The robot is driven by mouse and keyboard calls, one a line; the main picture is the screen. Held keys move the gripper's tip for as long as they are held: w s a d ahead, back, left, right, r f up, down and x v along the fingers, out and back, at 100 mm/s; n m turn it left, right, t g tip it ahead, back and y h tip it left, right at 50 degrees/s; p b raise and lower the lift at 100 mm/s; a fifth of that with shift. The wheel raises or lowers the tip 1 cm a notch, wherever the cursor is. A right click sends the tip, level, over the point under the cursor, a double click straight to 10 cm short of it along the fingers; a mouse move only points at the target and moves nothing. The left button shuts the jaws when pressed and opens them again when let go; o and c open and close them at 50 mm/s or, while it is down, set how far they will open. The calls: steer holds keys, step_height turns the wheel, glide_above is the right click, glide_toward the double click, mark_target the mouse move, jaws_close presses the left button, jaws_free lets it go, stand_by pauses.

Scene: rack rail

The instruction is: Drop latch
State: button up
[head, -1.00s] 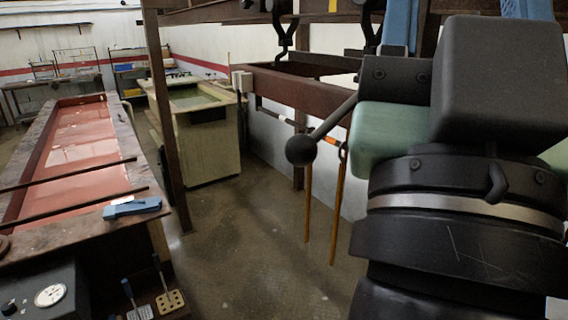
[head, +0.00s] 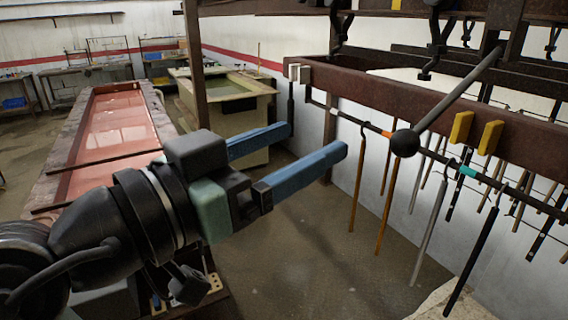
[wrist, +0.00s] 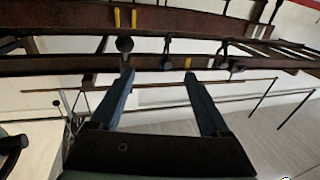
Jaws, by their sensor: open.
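A lever (head: 455,90) with a black ball knob (head: 405,143) slants down to the left in front of the brown rail (head: 400,97) in the head view. Its upper end meets a dark bracket near the top right. Two yellow blocks (head: 460,128) sit on the rail right of the knob. My gripper (head: 318,140) is open and empty, its two blue fingers pointing right toward the rail, with the knob apart from their tips. In the wrist view my gripper (wrist: 158,77) faces the rail, and a dark round end, apparently the knob (wrist: 124,44), shows just beyond the left fingertip.
A thin rod (head: 350,118) under the rail carries several hanging bars (head: 392,190). Dark hooks (head: 437,45) hang from the upper beam. A brown post (head: 194,65) stands behind my gripper. A long red tank (head: 75,150) lies at left. The floor below the gripper is clear.

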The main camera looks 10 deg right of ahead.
mark_target(395, 146)
steer(key=d+m+g, duration=0.1)
steer(key=d, duration=0.3)
steer(key=d+m+g+h, duration=0.1)
steer(key=d, duration=0.3)
steer(key=d+f+m+g, duration=0.1)
steer(key=d+g, duration=0.1)
steer(key=d, duration=0.2)
steer(key=shift+w+d+h+p, duration=0.35)
steer(key=shift+w+h+p, duration=0.05)
steer(key=shift+c, duration=0.3)
steer(key=c, duration=1)
steer(key=shift+c, duration=0.2)
